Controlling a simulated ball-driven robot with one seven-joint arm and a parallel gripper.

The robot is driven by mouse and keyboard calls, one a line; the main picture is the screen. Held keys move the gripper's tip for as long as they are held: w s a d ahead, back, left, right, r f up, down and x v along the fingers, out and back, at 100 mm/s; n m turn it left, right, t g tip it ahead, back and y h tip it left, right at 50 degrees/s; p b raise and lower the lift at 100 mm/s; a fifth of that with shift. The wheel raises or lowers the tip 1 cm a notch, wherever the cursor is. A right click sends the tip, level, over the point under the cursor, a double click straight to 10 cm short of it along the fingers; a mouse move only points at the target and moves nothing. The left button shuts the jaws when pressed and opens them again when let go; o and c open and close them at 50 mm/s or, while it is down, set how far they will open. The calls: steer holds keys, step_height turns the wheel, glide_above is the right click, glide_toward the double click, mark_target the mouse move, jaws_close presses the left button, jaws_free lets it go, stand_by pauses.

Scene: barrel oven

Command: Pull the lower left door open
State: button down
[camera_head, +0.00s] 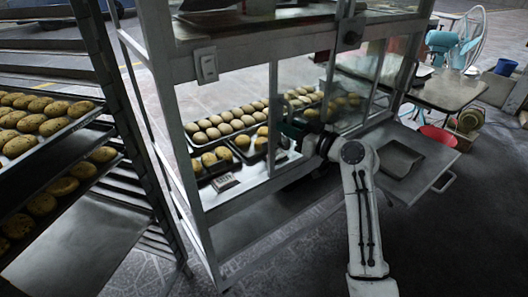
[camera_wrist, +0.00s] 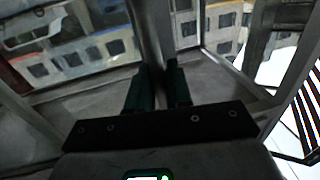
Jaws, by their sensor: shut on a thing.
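A metal display cabinet (camera_head: 182,105) with glass panels stands in the middle of the head view. Its lower left door has a slim upright frame bar (camera_head: 272,118); the glass is clear, so I cannot tell how far it stands open. My gripper (camera_head: 296,131) is at the cabinet front, beside this bar, with its fingertips partly hidden by my wrist. In the wrist view, the two dark green fingers of my gripper (camera_wrist: 160,87) close around a grey upright bar (camera_wrist: 150,38), which seems to be the door's edge. The exact contact is dark.
Trays of buns (camera_head: 228,122) sit behind the glass. A rack with bun trays (camera_head: 48,130) stands close on the left. A low metal shelf (camera_head: 425,165) juts out to the right of my arm. A red basin (camera_head: 437,136) and a table (camera_head: 450,90) are farther right. Dark floor is clear in front.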

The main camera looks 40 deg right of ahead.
steer(key=d+b, duration=0.7)
steer(key=d, duration=1)
steer(key=shift+s, duration=0.1)
steer(key=shift+a, duration=0.1)
steer(key=c, duration=1.2)
jaws_free()
steer(key=p, duration=0.2)
glide_toward(319, 104)
steer(key=s, duration=0.3)
steer(key=s+d, duration=0.1)
steer(key=s, duration=0.1)
steer(key=shift+s+f, duration=0.1)
steer(key=shift+f, duration=0.05)
